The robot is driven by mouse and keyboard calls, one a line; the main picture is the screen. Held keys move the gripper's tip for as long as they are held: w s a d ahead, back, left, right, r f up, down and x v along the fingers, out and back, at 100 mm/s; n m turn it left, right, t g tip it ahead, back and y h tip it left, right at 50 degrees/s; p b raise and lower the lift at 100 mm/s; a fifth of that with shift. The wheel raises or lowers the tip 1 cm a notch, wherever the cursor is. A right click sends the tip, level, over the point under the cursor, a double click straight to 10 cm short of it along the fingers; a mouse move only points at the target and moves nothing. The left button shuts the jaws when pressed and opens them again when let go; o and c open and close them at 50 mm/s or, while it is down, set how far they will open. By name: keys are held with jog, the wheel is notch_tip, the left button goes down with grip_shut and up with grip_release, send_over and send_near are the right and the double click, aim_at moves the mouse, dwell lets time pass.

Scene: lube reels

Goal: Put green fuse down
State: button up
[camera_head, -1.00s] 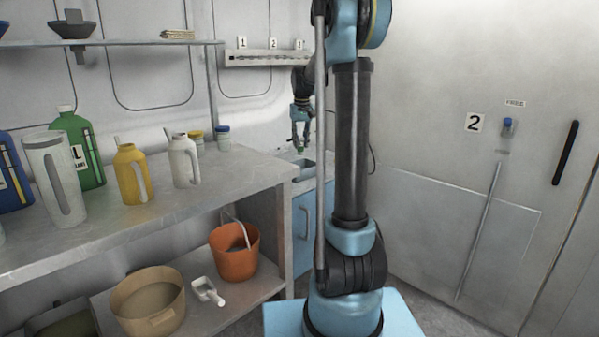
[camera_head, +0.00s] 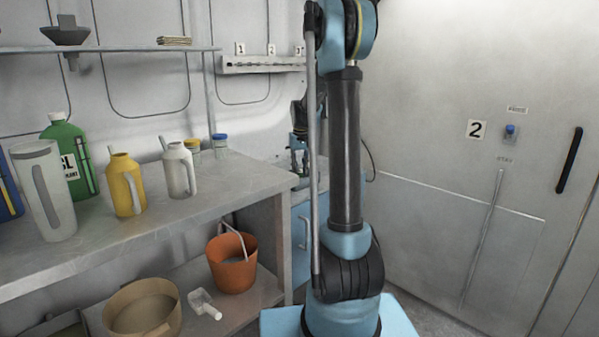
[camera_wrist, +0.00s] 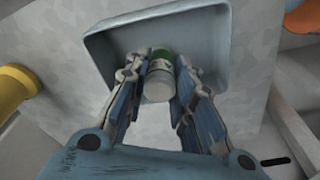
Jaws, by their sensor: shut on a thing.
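In the wrist view the green fuse (camera_wrist: 160,75), a small cylinder with a green band and a pale end, sits between the two fingers of my gripper (camera_wrist: 162,82). The gripper is shut on it. Behind the fuse is a shallow blue-grey tray (camera_wrist: 105,48). I cannot tell whether the fuse touches the tray floor. In the head view my gripper (camera_head: 300,158) is low at the back, beyond the bench end, partly hidden behind my own arm. The fuse cannot be made out there.
A metal bench (camera_head: 150,225) on the left bears a yellow jug (camera_head: 125,187), a white jug (camera_head: 178,170) and a green bottle (camera_head: 68,150). An orange bucket (camera_head: 232,265) and a tan tub (camera_head: 142,312) stand on its lower shelf. A blue cabinet (camera_head: 302,232) stands beyond the bench.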

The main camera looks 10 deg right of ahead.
aim_at(300, 165)
jog(key=shift+f, duration=0.5)
jog(key=o, duration=1)
jog(key=r, duration=0.4)
jog(key=s+r, duration=0.1)
jog(key=r, duration=0.7)
jog(key=shift+s, duration=0.15)
